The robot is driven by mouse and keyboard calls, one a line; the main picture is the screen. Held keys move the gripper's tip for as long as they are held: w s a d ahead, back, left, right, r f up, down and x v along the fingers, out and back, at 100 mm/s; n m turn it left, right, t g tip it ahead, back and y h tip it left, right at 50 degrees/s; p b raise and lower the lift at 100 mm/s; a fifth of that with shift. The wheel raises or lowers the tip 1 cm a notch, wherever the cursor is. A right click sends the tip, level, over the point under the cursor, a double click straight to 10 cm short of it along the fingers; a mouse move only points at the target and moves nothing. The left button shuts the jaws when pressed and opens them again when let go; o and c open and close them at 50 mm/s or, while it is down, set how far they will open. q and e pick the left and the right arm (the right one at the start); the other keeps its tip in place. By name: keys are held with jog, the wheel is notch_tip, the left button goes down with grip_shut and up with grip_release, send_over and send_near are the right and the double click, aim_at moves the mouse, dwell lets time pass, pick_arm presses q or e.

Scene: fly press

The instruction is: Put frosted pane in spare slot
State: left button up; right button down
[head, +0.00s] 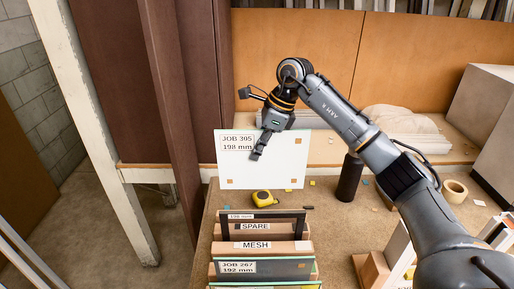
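A white, opaque-looking pane (285,165) labelled "JOB 395 198 mm" stands upright at the back of the bench; I take it for the frosted pane. My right gripper (256,154) overlaps its front face, fingers pointing down and left, hiding part of the label. Its fingers look close together, but I cannot tell whether they touch or hold the pane. The rack (305,232) stands nearer, with a label reading "SPARE" (255,226) between a dark frame marked "198 mm" (235,216) and the "MESH" label (253,245). My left gripper is not in view.
A yellow tape measure (263,197) lies between pane and rack. A "JOB 267 192 mm" pane (290,266) sits in the rack's near part. A dark cylinder (350,178) stands to the right, and a tape roll (454,191) lies farther right. Brown posts (172,110) rise at left.

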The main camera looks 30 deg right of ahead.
aim_at(257, 183)
notch_tip(257, 183, down, 22)
jog(key=b, duration=1.5)
jog(key=shift+r, duration=0.2)
jog(key=c, duration=1.4)
grip_release()
jog(key=shift+c, duration=0.2)
notch_tip(257, 183, up, 10)
